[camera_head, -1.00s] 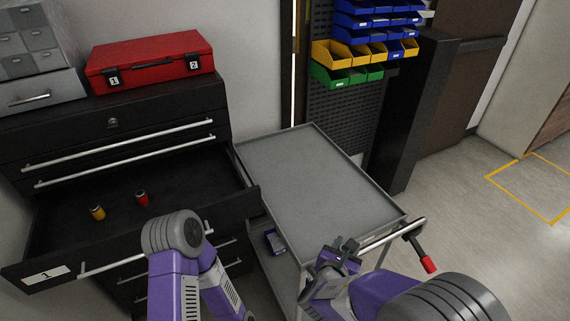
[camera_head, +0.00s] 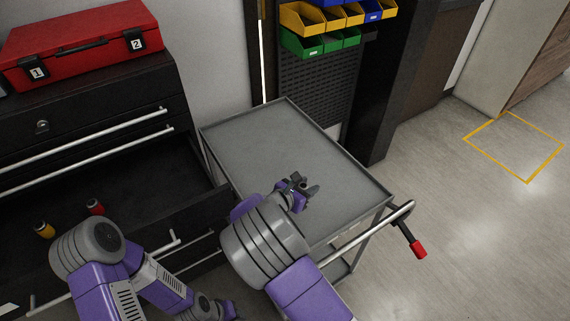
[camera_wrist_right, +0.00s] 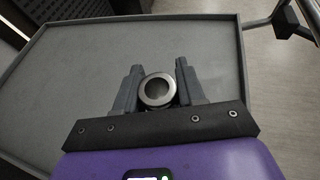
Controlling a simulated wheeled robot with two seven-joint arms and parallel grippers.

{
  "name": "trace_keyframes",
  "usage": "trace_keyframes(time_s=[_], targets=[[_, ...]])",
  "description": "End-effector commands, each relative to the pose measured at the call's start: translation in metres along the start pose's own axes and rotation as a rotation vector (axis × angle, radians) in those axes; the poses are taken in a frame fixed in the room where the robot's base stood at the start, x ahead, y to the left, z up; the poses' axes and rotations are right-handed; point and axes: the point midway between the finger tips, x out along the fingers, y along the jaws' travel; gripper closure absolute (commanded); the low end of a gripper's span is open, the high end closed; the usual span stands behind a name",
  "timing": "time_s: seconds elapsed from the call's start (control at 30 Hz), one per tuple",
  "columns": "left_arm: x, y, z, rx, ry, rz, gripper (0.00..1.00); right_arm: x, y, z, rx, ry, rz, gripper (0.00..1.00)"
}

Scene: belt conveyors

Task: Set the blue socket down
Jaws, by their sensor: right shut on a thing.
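My right gripper (camera_head: 303,188) is over the grey top of the trolley (camera_head: 265,140). In the right wrist view its two fingers (camera_wrist_right: 159,70) are shut on a round socket (camera_wrist_right: 158,91), seen end-on as a silvery ring with a dark centre. Its blue colour does not show from this angle. The grey trolley top (camera_wrist_right: 75,75) lies behind it, and I cannot tell whether the socket touches it. In the head view the gripper mostly hides the socket. My left arm is at the lower left; its gripper is not clearly in view.
An open black drawer left of the trolley holds a yellow socket (camera_head: 44,231) and a red socket (camera_head: 95,207). A red case (camera_head: 80,42) sits on the cabinet. The trolley handle (camera_head: 370,236) is at its right front. The trolley top looks otherwise bare.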

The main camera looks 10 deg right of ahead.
Motion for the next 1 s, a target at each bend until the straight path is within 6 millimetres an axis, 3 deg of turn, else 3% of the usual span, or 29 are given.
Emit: trace_keyframes(time_s=[0.3, 0.57, 0.73, 1.0], targets=[[0.013, -0.005, -0.001, 0.000, 0.001, 0.000, 0.57, 0.025, 0.000, -0.046, 0.004, 0.000, -0.023, 0.94], [0.017, -0.006, -0.001, 0.000, 0.001, 0.000, 0.57, 0.033, 0.000, -0.066, 0.006, 0.000, -0.023, 0.94], [0.022, -0.008, -0.001, 0.000, 0.001, 0.000, 0.57, 0.042, 0.000, -0.089, 0.004, 0.001, -0.022, 0.94], [0.022, -0.008, -0.001, 0.000, 0.001, 0.000, 0.57, 0.043, 0.000, -0.092, 0.009, 0.001, -0.021, 0.94]])
